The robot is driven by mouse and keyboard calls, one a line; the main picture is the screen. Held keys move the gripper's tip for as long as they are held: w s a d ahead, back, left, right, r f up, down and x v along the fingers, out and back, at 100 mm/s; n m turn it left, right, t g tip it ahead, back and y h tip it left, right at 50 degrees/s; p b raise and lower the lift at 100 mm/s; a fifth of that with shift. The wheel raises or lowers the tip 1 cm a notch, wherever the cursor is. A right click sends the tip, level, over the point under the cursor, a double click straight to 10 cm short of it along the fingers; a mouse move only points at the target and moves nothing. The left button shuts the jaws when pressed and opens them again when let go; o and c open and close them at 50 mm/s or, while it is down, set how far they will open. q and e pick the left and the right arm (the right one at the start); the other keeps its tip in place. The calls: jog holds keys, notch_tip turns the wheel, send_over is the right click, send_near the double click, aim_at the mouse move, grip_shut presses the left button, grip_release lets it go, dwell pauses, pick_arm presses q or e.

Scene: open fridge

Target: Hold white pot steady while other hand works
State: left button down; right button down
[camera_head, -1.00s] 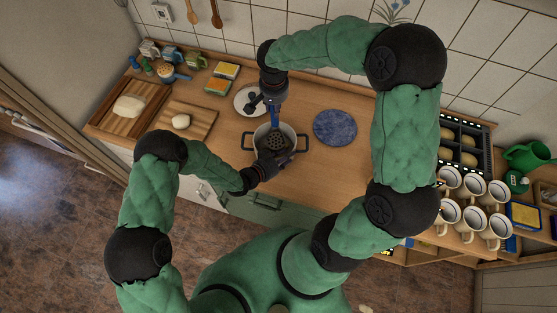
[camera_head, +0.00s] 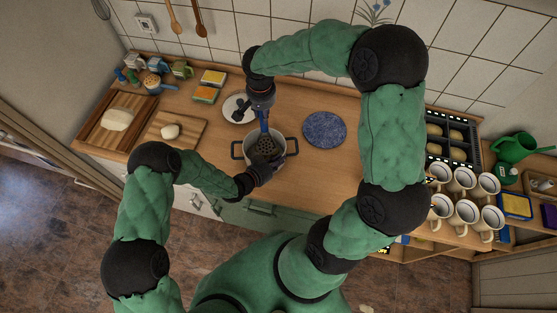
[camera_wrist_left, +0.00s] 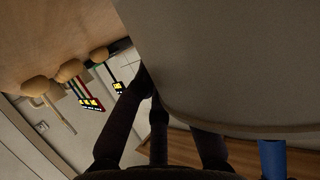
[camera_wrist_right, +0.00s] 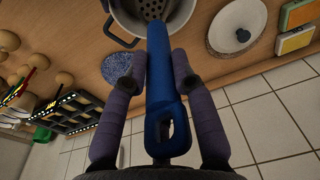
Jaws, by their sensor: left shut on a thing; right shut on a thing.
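The white pot (camera_head: 251,138) stands on the wooden counter, with a dark handle on each side. My left gripper (camera_head: 265,168) is shut on the pot's near side; its fingertips are partly hidden. In the left wrist view the pot's pale wall (camera_wrist_left: 235,60) fills the upper right, beside the dark fingers (camera_wrist_left: 150,110). My right gripper (camera_head: 261,97) is above the pot, shut on the blue handle of a perforated masher (camera_head: 264,127). In the right wrist view the handle (camera_wrist_right: 159,95) lies between both fingers, and the holed head (camera_wrist_right: 154,8) is inside the pot.
A blue speckled round mat (camera_head: 325,129) lies right of the pot. A white lid or plate (camera_head: 231,107) lies behind left. Cutting boards (camera_head: 158,130) with pale food are left; several mugs (camera_head: 465,205) and a black tray (camera_head: 452,141) are right. The tiled wall is behind.

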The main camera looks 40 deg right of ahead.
jog(key=shift+f, duration=0.1)
dwell(0.4)
jog(key=shift+f, duration=0.8)
jog(key=shift+a, duration=0.1)
dwell(0.4)
jog(key=shift+s+a, duration=0.45)
jog(key=shift+a, duration=0.25)
jog(key=shift+f, duration=0.15)
notch_tip(320, 180, down, 3)
jog(key=shift+f, duration=0.15)
dwell(0.5)
